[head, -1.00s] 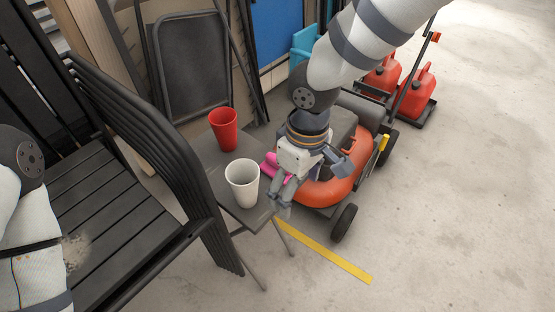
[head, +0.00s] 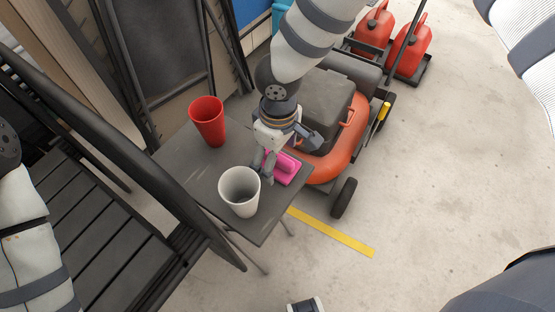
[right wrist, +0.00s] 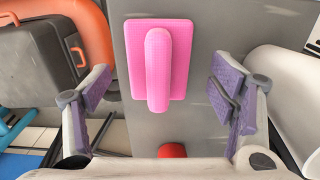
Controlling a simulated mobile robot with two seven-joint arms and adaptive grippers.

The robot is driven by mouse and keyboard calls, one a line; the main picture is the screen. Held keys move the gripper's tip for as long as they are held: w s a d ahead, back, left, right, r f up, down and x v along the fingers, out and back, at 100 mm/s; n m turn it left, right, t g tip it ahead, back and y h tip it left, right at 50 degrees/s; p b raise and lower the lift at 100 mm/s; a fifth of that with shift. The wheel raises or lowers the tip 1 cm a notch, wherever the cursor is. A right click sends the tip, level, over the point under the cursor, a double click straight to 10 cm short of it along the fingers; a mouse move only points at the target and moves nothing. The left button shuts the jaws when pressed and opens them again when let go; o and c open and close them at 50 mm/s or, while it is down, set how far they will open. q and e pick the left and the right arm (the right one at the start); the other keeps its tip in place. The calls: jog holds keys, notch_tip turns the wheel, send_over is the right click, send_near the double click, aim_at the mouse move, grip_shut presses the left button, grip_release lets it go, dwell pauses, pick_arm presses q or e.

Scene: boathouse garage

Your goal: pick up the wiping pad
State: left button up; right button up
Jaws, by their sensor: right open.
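The pink wiping pad (head: 285,168), a flat plate with a raised handle, lies on the small grey side table (head: 188,172) near its right edge. In the right wrist view the pad (right wrist: 177,60) is seen from above, its handle pointing toward the gripper. My right gripper (head: 268,172) is just beside the pad and partly covers it in the head view. In the wrist view its fingers (right wrist: 163,90) are apart, on either side of the pad's handle line, with nothing between them touching. My left arm shows at the left edge, but its gripper is out of view.
A white cup (head: 239,193) stands close in front of the right gripper. A red cup (head: 208,122) stands farther back on the table. A black slatted chair (head: 85,225) is at left, an orange mower (head: 345,150) beside the table at right. Open floor lies to the right.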

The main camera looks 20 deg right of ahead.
jog(key=shift+w+f, duration=0.1)
jog(key=shift+f, duration=0.65)
pick_arm(q)
jog(key=shift+f, duration=0.1)
pick_arm(e)
jog(key=shift+r, duration=0.1)
jog(key=shift+c, duration=0.6)
jog(key=c, duration=1.1)
pick_arm(q)
jog(key=shift+w+r+p, duration=0.6)
jog(key=shift+w+r, duration=0.1)
jog(key=shift+r, duration=0.05)
pick_arm(e)
notch_tip(320, 180, up, 10)
jog(key=shift+c, duration=0.2)
